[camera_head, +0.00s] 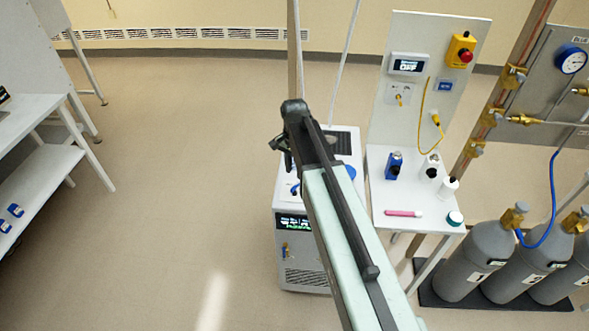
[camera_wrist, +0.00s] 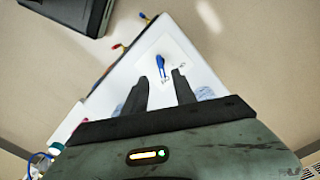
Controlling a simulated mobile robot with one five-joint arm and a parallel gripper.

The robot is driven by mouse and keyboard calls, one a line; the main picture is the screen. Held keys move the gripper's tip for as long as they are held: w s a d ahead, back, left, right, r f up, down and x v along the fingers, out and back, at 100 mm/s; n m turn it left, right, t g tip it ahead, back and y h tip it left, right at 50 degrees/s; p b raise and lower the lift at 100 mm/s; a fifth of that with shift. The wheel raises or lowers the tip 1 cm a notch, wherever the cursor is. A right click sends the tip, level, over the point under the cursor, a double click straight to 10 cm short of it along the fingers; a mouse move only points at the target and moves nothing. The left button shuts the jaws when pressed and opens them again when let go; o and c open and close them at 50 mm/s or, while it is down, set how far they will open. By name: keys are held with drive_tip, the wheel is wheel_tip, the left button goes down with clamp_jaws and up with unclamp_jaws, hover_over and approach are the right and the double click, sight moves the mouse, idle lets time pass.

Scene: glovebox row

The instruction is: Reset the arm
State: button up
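My arm reaches from the lower right of the head view up to the middle. My gripper is at its far end, dark and small there, partly hidden by the arm. In the wrist view, my gripper (camera_wrist: 158,78) shows two dark fingers spread apart with nothing held between them. I cannot tell whether the fingers touch anything.
A white cabinet with a green-lit display (camera_head: 292,222) stands under my arm. A side table (camera_head: 385,205) to its right holds small bottles and a pink item (camera_head: 403,213). Grey gas cylinders (camera_head: 475,262) stand at the lower right. Shelving (camera_head: 40,172) is at left; floor between is clear.

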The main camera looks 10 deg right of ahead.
drive_tip(key=shift+f, duration=0.1)
idle(0.6)
drive_tip(key=shift+f+b, duration=0.25)
drive_tip(key=shift+b, duration=0.15)
drive_tip(key=s+f+n+b, duration=0.1)
drive_tip(key=s+n, duration=0.8)
drive_tip(key=s, duration=0.5)
drive_tip(key=shift+d+f+n, duration=0.15)
drive_tip(key=shift+d+n, duration=0.15)
drive_tip(key=shift+n, duration=0.1)
